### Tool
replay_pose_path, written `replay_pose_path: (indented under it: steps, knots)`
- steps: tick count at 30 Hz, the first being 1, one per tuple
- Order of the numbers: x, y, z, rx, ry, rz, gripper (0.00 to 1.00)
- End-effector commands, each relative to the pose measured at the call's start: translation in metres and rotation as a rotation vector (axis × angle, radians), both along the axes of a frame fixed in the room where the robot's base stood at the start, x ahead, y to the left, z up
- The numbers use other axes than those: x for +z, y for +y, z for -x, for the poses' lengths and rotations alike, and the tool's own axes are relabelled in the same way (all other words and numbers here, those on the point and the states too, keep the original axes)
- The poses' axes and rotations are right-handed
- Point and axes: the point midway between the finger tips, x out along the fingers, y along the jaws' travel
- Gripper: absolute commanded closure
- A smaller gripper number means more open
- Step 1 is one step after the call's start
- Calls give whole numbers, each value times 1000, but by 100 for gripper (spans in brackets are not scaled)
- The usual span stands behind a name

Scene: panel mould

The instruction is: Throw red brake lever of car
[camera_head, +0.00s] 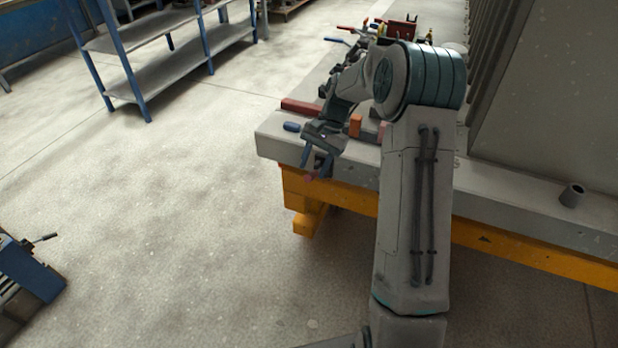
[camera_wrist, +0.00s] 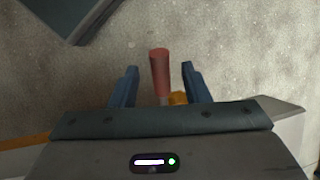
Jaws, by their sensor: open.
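The red lever handle (camera_wrist: 159,72) stands between the two blue fingers of my gripper (camera_wrist: 160,82) in the wrist view. A gap shows on each side of the handle, so the fingers look clear of it. Below the handle are a short pale shaft and a small orange-yellow part (camera_wrist: 178,98). In the head view my gripper (camera_head: 315,163) points down at the near left end of a grey bed on an orange frame (camera_head: 345,195). A small dull red bit, perhaps the handle (camera_head: 313,173), shows between the fingers there. The lever's base is mostly hidden.
On the grey bed (camera_head: 520,210) lie a red bar (camera_head: 302,107), an orange block (camera_head: 355,125) and a blue-handled item (camera_head: 292,127) close to my wrist. A short peg (camera_head: 572,195) stands at right. A blue-framed shelf (camera_head: 180,60) is behind.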

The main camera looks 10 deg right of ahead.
Motion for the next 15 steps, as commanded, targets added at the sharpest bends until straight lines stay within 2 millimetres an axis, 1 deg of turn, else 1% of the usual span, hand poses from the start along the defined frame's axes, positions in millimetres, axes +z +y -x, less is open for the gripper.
replay_pose_path:
  steps: [1, 6, 10, 15]
  knots:
    - [-9, 4, 2, 1, 3, -1, 58]
    - [-31, 13, 6, 2, 2, -1, 58]
    - [-38, 16, 8, 1, 0, 1, 58]
    - [-41, 17, 8, 1, -1, 0, 58]
